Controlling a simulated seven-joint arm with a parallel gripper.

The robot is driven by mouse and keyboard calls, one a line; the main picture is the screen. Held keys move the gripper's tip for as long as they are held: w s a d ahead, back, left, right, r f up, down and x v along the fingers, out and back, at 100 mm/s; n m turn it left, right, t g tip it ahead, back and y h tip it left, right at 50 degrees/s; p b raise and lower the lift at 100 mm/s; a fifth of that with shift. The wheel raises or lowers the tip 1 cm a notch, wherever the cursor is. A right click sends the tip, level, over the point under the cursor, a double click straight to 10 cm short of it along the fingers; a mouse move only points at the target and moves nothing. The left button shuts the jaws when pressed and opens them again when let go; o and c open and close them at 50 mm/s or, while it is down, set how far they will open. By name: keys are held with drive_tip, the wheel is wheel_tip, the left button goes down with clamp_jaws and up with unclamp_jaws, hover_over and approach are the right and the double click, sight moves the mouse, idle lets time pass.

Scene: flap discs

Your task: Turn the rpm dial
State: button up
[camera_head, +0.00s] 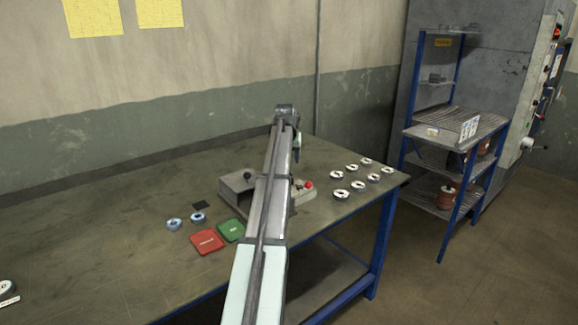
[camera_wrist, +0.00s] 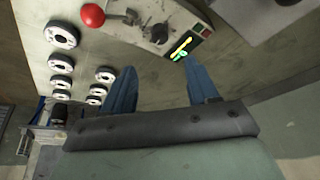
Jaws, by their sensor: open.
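A grey machine (camera_head: 236,188) with a red button (camera_head: 308,185) stands on the table, partly hidden behind my arm. In the wrist view its panel (camera_wrist: 112,32) carries the red button (camera_wrist: 92,15), a grey lever-like part (camera_wrist: 132,17), a round black knob (camera_wrist: 159,34) that looks like the rpm dial, and a dark display (camera_wrist: 187,44) lit yellow and green. My gripper (camera_wrist: 163,76) is open, its two blue fingers apart with nothing between them. The knob lies beyond the fingertips in the picture, apart from them. In the head view the fingers are mostly hidden by the arm.
Several white-and-black discs (camera_head: 358,186) lie on the right of the table (camera_head: 110,235). Two blue-rimmed discs (camera_head: 174,224) lie left of the machine, near a red pad (camera_head: 207,242) and a green pad (camera_head: 231,230). A blue shelf rack (camera_head: 455,140) stands at the right.

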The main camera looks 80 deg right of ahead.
drive_tip(key=shift+v, duration=0.85)
